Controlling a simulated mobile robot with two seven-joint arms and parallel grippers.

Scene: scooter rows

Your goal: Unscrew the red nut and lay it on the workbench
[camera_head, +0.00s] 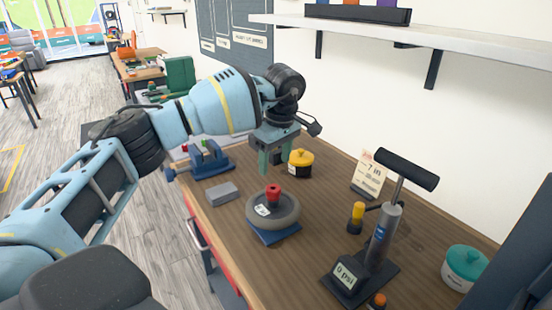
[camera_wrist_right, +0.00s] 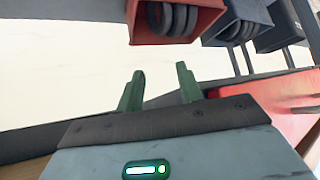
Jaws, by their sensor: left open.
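The red nut (camera_head: 273,190) stands at the centre of a grey wheel (camera_head: 288,214), which lies flat on a blue stand (camera_head: 272,236) on the wooden workbench (camera_head: 326,206). My left gripper (camera_head: 275,164) is open and empty, pointing down above and just behind the nut, apart from it. My right gripper (camera_wrist_right: 160,86) shows only in the right wrist view. Its two green fingers are apart with nothing between them.
A yellow-lidded pot (camera_head: 300,162) stands close behind the left gripper. A blue vise (camera_head: 205,161) and a grey block (camera_head: 222,194) lie left of the wheel. A pump (camera_head: 384,240) stands at right. Bare wood lies between wheel and pump.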

